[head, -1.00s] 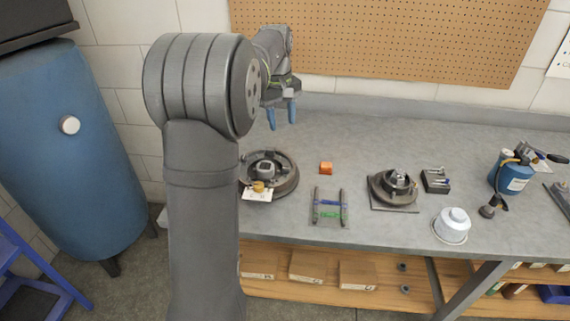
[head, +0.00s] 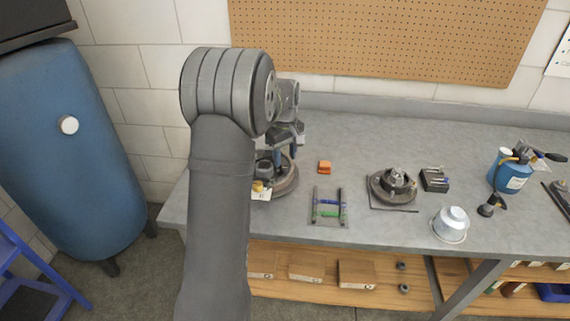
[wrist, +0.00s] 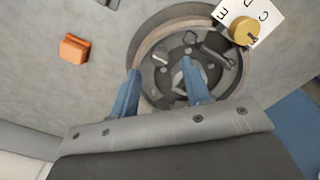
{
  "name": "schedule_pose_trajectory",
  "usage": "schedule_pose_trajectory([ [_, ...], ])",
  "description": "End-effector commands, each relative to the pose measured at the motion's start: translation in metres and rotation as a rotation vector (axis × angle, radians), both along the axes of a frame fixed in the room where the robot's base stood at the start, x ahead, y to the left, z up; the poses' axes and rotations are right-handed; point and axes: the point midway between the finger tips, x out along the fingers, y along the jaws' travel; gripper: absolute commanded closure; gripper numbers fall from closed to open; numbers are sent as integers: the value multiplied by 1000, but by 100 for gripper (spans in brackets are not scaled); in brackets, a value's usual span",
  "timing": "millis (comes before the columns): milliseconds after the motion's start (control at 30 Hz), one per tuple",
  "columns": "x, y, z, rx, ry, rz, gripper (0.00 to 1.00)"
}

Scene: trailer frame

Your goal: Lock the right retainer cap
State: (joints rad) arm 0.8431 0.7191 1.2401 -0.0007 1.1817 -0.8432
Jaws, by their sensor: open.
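My gripper (head: 284,150) is over the round brake drum assembly (head: 288,180) at the left end of the bench. In the wrist view my gripper (wrist: 160,70) is open, with its two blue fingers apart above the drum (wrist: 152,40) and nothing between the tips that I can see held. Inside the drum are a central hub, several small studs, a pale pin (wrist: 160,59) and dark levers. I cannot tell which small part is the right retainer cap. A brass-coloured knob (wrist: 243,30) sits by a lettered white card at the drum's edge. My arm hides part of the drum in the head view.
An orange block (head: 324,167) lies right of the drum. A small rack with green and blue bars (head: 328,206), a second hub assembly (head: 393,185), a dark block (head: 434,180), a white pot (head: 451,223) and a blue canister stand further right. The back of the bench is clear.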

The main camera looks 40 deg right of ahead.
Motion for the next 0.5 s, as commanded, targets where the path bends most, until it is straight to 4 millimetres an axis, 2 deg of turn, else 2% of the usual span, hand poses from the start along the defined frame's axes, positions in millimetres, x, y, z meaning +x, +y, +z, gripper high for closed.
schedule_pose_trajectory([
  [33,-1,1,-10,3,3,0,57],
  [200,0,0,-29,1,1,0,57],
  [500,0,0,-36,0,1,0,57],
])
